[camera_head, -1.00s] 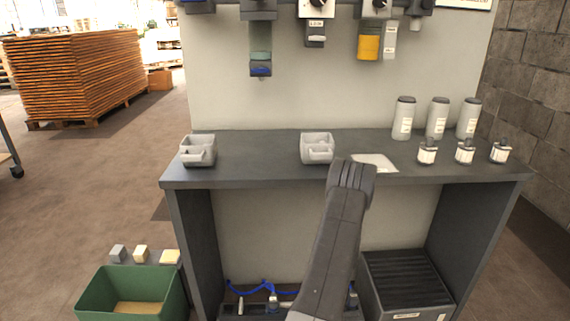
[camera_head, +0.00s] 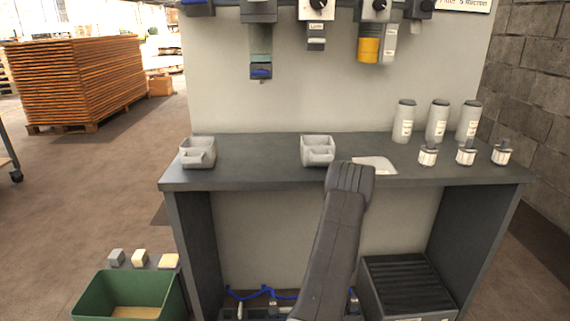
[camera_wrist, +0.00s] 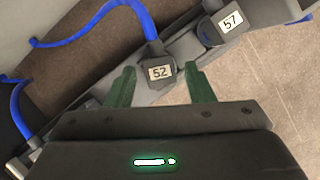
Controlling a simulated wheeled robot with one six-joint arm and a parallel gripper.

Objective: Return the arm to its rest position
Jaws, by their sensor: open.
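My gripper (camera_wrist: 162,84) shows in the wrist view with its two green fingers apart and nothing between them. Just beyond the fingertips is a grey connector labelled 52 (camera_wrist: 160,72) with a blue cable; I cannot tell how far off it is. A second connector labelled 57 (camera_wrist: 230,24) is to the upper right. In the head view my arm rises in front of the bench, and the gripper itself is hidden there.
A dark bench (camera_head: 262,176) carries two grey trays, several bottles and small labelled containers. Below it are blue cables (camera_head: 265,292) and a dark ribbed box (camera_head: 405,280). A green bin (camera_head: 128,290) stands at the lower left. Open floor lies left.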

